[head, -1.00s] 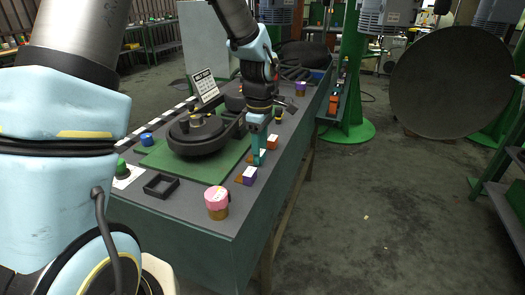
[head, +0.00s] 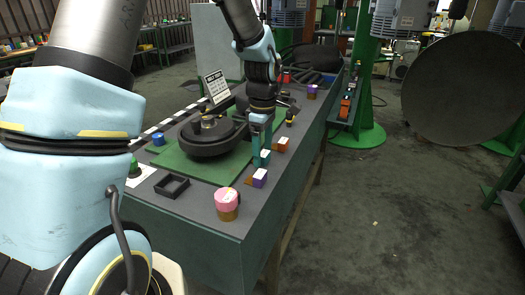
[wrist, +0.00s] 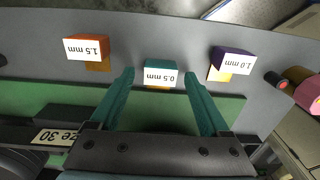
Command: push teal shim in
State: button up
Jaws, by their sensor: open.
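The teal shim block (wrist: 160,66), with a white 0.5 mm label, lies on the grey table top just past the green mat. It sits between the purple and orange blocks. My gripper (wrist: 159,76) is open, its two teal fingers pointing at the block. In the wrist view the fingertips lie on either side of it, with a gap on each side. In the head view my gripper (head: 259,150) is low over the table beside the dark round disperser (head: 212,138); its fingers and the teal block overlap there. Contact cannot be told.
The orange 1.5 mm block (wrist: 88,46) and purple 1.0 mm block (wrist: 232,62) flank the teal one. A pink-topped cylinder (head: 227,203) stands near the table's front corner. A black square frame (head: 172,186) lies to its left. The table's right edge is close by.

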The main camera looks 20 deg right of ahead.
aim_at(263, 153)
notch_tip(263, 153, up, 11)
jog(key=b, duration=0.2)
jog(key=shift+f, duration=0.15)
dwell(0.4)
